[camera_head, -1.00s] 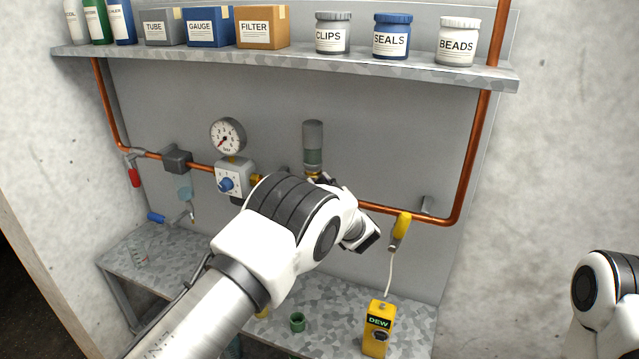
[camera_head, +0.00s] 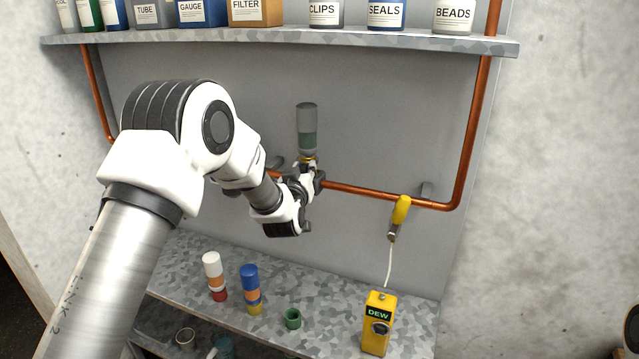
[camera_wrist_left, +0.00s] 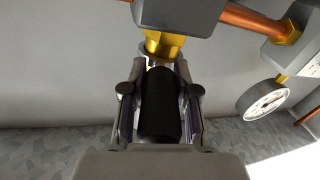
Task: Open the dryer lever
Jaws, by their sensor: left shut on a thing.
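The dryer (camera_head: 307,128), an upright grey-green canister, stands on the copper pipe. A yellow fitting shows at its base. My left gripper (camera_head: 311,176) is right below the canister, at the pipe, and covers most of what it holds there. In the left wrist view my left gripper (camera_wrist_left: 160,100) is shut on a black cylindrical grip, which I take to be the dryer lever (camera_wrist_left: 160,108). It lies between the two fingers, beside a yellow fitting (camera_wrist_left: 163,44) under a grey block (camera_wrist_left: 180,12). My right gripper is out of view.
A gauge (camera_wrist_left: 263,99) is at the right of the wrist view.

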